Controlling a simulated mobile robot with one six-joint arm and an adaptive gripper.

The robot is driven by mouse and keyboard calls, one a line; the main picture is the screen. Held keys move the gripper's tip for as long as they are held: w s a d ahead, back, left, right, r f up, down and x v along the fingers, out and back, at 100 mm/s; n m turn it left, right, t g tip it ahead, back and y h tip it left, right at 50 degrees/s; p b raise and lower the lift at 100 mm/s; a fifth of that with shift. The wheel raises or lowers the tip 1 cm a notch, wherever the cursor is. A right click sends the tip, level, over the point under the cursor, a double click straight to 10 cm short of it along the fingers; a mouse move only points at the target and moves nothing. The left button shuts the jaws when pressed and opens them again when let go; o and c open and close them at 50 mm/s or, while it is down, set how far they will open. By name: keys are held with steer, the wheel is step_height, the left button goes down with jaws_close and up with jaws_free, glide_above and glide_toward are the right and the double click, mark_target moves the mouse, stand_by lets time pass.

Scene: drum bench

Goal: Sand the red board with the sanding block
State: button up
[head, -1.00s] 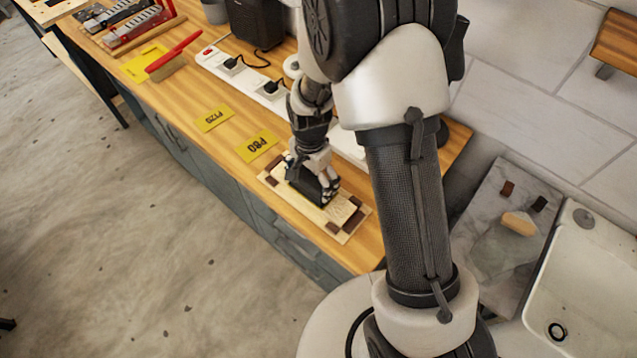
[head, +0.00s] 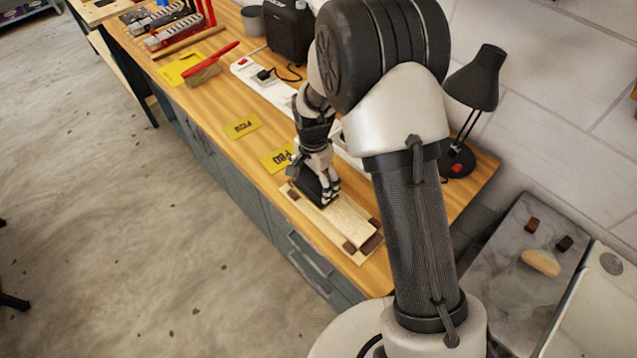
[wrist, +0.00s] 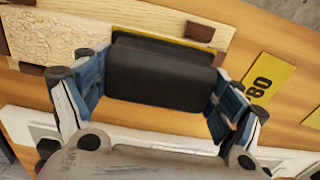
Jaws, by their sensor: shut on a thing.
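The board in the fixture is pale wood, not red (head: 345,219); it lies on the bench between small dark brown blocks. In the wrist view its left part (wrist: 60,38) looks rough and mottled. The sanding block (wrist: 160,78) is dark grey with a yellow edge along its far side. My gripper (wrist: 160,95) is shut on the block, with a finger at each end. In the head view my gripper (head: 324,193) holds the block (head: 312,188) over the board's far-left end, seemingly on its surface. The block hides that end; exact contact cannot be told.
Yellow P80 (head: 277,158) and P120 (head: 243,126) cards lie beyond the fixture. A white power strip (head: 262,88) runs along the bench.

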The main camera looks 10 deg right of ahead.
mark_target(353, 226)
steer(key=shift+s+d+f, duration=0.1)
steer(key=shift+s+d, duration=0.5)
steer(key=shift+s, duration=0.25)
steer(key=shift+s+d+f, duration=0.1)
steer(key=shift+s+d, duration=0.45)
steer(key=shift+s, duration=0.3)
steer(key=shift+s+d+r, duration=0.1)
steer(key=shift+s+d, duration=0.4)
steer(key=shift+s, duration=0.2)
steer(key=shift+s+d+r, duration=0.1)
steer(key=shift+s+d, duration=0.4)
steer(key=shift+s, duration=0.2)
steer(key=shift+s+d+b, duration=0.15)
steer(key=shift+s+d, duration=0.55)
steer(key=shift+s, duration=0.25)
steer(key=shift+s+d+b, duration=0.1)
steer(key=shift+s+d, duration=0.55)
steer(key=shift+s, duration=0.25)
steer(key=shift+s+d+b, duration=0.15)
steer(key=shift+s+d, duration=0.55)
steer(key=shift+s, duration=0.25)
steer(key=shift+w+a, duration=1.1)
steer(key=shift+w, duration=0.45)
steer(key=shift+w+a, duration=1.1)
steer(key=shift+w, duration=0.5)
steer(key=shift+w+a, duration=1.1)
steer(key=shift+w, duration=0.45)
steer(key=shift+w+a+f, duration=0.1)
steer(key=shift+w+a, duration=0.8)
steer(key=shift+w, duration=0.25)
